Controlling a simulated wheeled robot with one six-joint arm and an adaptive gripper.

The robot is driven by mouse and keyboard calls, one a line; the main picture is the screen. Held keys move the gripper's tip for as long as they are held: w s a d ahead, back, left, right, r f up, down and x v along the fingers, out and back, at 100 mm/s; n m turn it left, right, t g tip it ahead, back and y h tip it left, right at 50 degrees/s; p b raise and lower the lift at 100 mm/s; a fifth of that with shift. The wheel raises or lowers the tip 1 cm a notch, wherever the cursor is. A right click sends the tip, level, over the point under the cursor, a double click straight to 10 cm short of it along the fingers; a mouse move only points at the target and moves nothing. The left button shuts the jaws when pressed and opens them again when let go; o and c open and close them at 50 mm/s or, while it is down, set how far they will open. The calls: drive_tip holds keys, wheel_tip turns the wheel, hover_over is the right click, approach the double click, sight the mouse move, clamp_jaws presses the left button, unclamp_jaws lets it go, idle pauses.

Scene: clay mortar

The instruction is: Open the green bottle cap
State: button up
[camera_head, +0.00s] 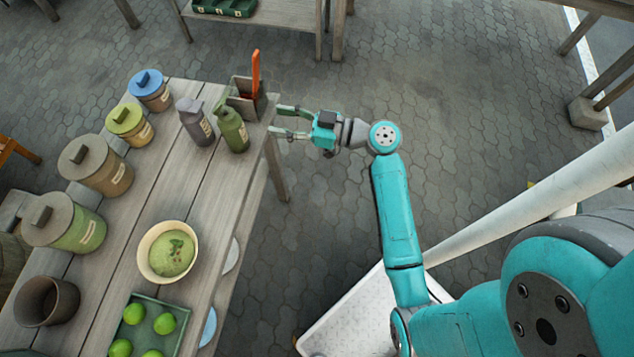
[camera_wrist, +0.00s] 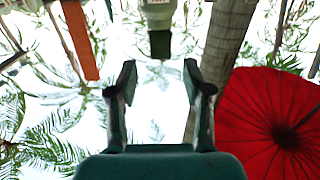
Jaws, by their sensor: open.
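The green bottle (camera_head: 235,133) stands upright near the right edge of the wooden table. Its dark green cap (camera_head: 223,109) is on top. My gripper (camera_head: 274,121) is open and empty at the table's right edge, to the right of the bottle and apart from it, with its fingers pointing left. In the wrist view my gripper (camera_wrist: 157,76) shows its two fingers spread. A pale bottle-like shape with a dark green end (camera_wrist: 160,45) hangs from the top between and beyond them; I cannot tell for certain which bottle it is.
A grey bottle (camera_head: 194,122) stands just left of the green one. A holder (camera_head: 241,104) with an orange-handled tool (camera_head: 256,68) stands behind. Lidded jars, a bowl (camera_head: 146,262) and a tray of green fruit (camera_head: 180,311) fill the table (camera_head: 172,185). The paving on the right is open.

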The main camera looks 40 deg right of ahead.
drive_tip(key=s+a+f+m+h, duration=0.2)
drive_tip(key=s+f+m+h, duration=0.2)
drive_tip(key=s+f, duration=0.3)
drive_tip(key=s+a+f+m+g+h, duration=0.1)
drive_tip(key=s+a+f+m+h, duration=0.1)
drive_tip(key=s+f+m+h, duration=0.2)
drive_tip(key=shift+s+a+f+h, duration=0.4)
drive_tip(key=shift+s+f, duration=1.1)
drive_tip(key=shift+s, duration=1.2)
drive_tip(key=shift+d+g, duration=0.1)
drive_tip(key=shift+g, duration=0.2)
drive_tip(key=n+t+y, duration=0.2)
drive_tip(key=n+y, duration=0.6)
drive_tip(key=y, duration=0.1)
approach(223, 98)
drive_tip(key=x, duration=1)
drive_tip(key=shift+f, duration=0.15)
